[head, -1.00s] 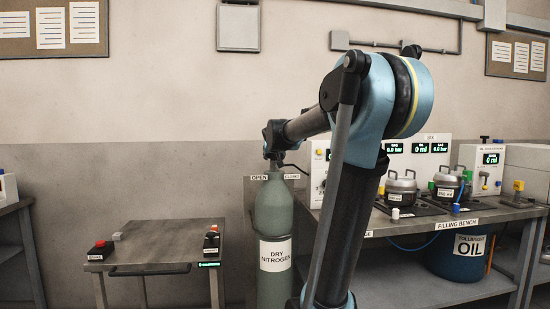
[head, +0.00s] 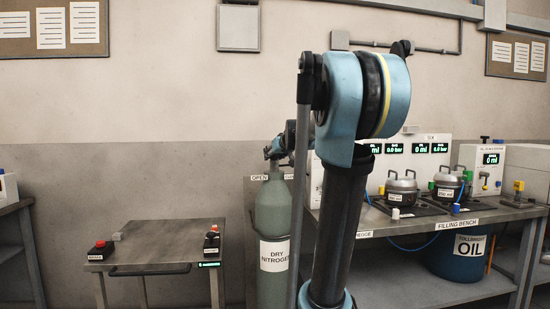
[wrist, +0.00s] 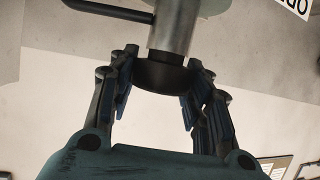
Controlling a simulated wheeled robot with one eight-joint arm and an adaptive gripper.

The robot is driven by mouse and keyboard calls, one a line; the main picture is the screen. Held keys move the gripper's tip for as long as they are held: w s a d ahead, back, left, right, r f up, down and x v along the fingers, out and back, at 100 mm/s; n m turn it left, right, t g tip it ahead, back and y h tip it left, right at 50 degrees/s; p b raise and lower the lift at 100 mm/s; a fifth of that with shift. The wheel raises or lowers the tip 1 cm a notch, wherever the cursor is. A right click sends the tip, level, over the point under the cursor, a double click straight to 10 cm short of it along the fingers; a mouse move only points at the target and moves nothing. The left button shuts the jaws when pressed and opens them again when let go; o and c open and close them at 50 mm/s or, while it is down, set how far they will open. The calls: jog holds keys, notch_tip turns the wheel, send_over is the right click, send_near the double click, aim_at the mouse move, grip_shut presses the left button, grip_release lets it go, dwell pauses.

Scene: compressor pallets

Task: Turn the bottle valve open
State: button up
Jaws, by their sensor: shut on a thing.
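The green gas bottle (head: 272,208), labelled DRY NITROGEN, stands upright between the table and the filling bench. In the wrist view its metal valve stem (wrist: 173,28) ends in a dark round valve knob (wrist: 163,75). My gripper (wrist: 163,90) has its fingers on both sides of this knob and is shut on it. In the head view my gripper (head: 270,152) is at the bottle's top, where it is small and partly hidden by my arm. An OPEN sign (head: 260,178) is on the panel behind the bottle top.
The filling bench (head: 430,222) with pots (head: 402,188) and displays is at the right. A blue oil drum (head: 460,255) stands below it. A dark side pipe (wrist: 110,10) leaves the valve stem.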

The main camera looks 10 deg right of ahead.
jog(key=shift+n+y, duration=0.3)
jog(key=n+g+y, duration=0.2)
jog(key=n+y, duration=0.1)
jog(key=n+g+y, duration=0.1)
jog(key=n+y, duration=0.2)
jog(key=shift+w+d+g, duration=0.1)
jog(key=shift+d+g, duration=0.05)
jog(key=shift+g, duration=0.25)
jog(key=n+g+y, duration=0.3)
jog(key=n+g, duration=0.2)
jog(key=g, duration=0.1)
jog(key=shift+n, duration=0.4)
jog(key=shift+y, duration=0.3)
jog(key=o, duration=1.1)
jog(key=shift+c, duration=0.2)
